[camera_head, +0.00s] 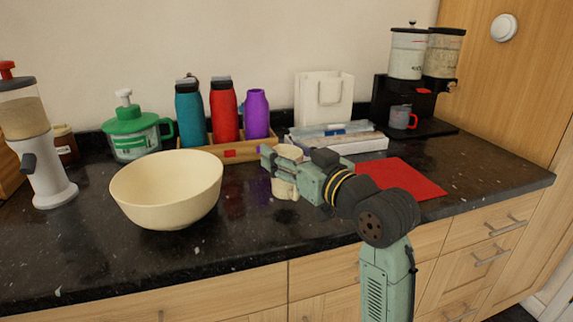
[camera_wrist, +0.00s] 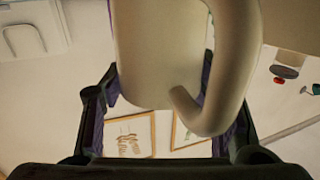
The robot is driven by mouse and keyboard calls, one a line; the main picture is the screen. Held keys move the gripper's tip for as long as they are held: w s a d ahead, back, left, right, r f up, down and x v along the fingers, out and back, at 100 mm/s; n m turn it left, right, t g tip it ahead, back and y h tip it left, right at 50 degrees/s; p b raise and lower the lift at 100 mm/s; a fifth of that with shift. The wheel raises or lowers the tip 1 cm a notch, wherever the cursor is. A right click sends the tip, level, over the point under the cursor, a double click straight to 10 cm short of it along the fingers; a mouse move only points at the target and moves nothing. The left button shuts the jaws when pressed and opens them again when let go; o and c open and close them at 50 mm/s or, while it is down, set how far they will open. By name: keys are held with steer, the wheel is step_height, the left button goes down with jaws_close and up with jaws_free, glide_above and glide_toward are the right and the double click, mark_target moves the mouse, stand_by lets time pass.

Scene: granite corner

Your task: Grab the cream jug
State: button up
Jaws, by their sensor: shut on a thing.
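The cream jug (camera_head: 285,189) is held in front of the wooden tray, right of the large bowl. Its rim shows above my gripper (camera_head: 279,167) and its lower body below it. In the wrist view the jug (camera_wrist: 160,60) fills the upper middle, with its curved handle on the right side, towards the camera. My gripper (camera_wrist: 158,88) is shut on the jug's body, with a finger on either side. The far side of the jug is hidden. I cannot tell whether its base touches the counter.
A large cream bowl (camera_head: 166,190) stands to the left on the dark counter (camera_head: 250,232). Behind are several bottles in a wooden tray (camera_head: 252,151) and a white box (camera_head: 345,143). A red mat (camera_head: 407,178) and a dispenser (camera_head: 408,55) are to the right.

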steer(key=shift+s+r, duration=0.25)
steer(key=shift+s, duration=0.05)
steer(key=s+d+b, duration=0.1)
steer(key=s, duration=0.6)
steer(key=s+d+r+b, duration=0.1)
steer(key=s+d+b, duration=0.1)
steer(key=s, duration=0.6)
steer(key=shift+r+b, duration=0.25)
steer(key=shift+b, duration=0.05)
stand_by(0.7)
